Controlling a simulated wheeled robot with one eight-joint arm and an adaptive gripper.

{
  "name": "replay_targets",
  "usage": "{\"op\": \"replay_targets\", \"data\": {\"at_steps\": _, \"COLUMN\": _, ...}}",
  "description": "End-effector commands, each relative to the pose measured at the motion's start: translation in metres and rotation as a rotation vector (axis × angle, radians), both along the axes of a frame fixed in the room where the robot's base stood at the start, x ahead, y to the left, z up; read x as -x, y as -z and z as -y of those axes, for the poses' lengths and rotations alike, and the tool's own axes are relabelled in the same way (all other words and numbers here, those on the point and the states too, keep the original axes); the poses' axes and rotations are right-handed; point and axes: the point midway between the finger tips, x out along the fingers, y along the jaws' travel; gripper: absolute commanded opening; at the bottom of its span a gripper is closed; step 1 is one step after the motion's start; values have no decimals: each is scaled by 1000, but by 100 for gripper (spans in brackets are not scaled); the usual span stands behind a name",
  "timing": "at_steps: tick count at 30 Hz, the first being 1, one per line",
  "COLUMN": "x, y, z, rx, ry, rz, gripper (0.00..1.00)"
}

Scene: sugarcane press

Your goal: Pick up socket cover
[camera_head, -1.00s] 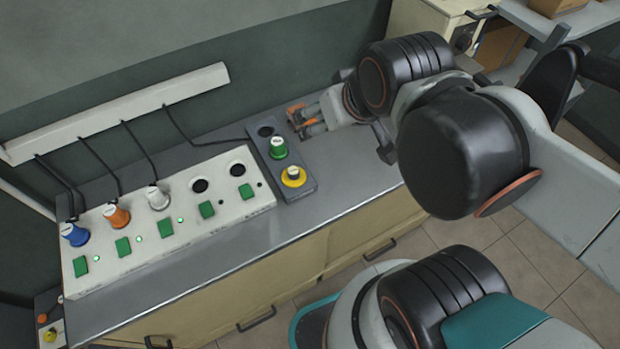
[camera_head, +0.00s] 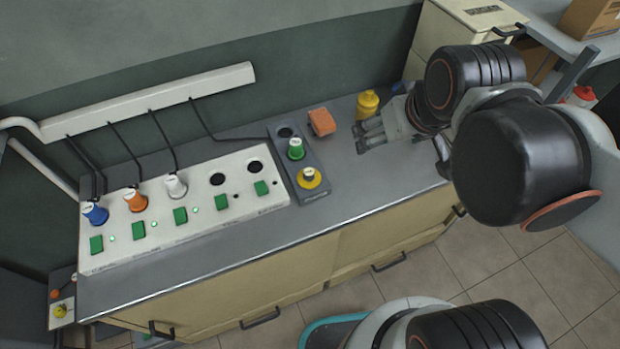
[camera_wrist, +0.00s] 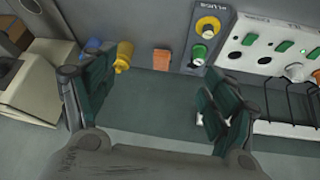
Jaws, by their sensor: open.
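An orange block (camera_head: 321,122), possibly the socket cover, lies on the grey counter just right of the dark control box. It also shows in the wrist view (camera_wrist: 161,62), beyond and between my fingers. My gripper (camera_head: 362,138) is to the right of the block, apart from it, low near the counter. In the wrist view my gripper (camera_wrist: 152,95) has its two dark fingers spread wide with nothing between them. No other likely socket cover shows.
A yellow bottle (camera_head: 367,104) stands close behind my gripper, with a blue item (camera_wrist: 93,46) beside it. The dark box (camera_head: 299,163) has a green and a yellow knob. The white socket panel (camera_head: 185,207) holds several plugs. Counter (camera_head: 350,185) in front is clear.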

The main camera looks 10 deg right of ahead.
Motion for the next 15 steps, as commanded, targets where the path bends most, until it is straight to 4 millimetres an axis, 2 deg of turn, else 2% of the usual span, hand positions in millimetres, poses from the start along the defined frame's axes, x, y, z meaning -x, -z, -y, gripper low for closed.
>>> {"op": "replay_targets", "data": {"at_steps": 8, "x": -26, "y": 14, "z": -16, "rx": 51, "ry": -129, "rz": -107, "gripper": 79}}
{"op": "replay_targets", "data": {"at_steps": 15, "x": -57, "y": 43, "z": -40, "rx": 112, "ry": -309, "rz": -248, "gripper": 79}}
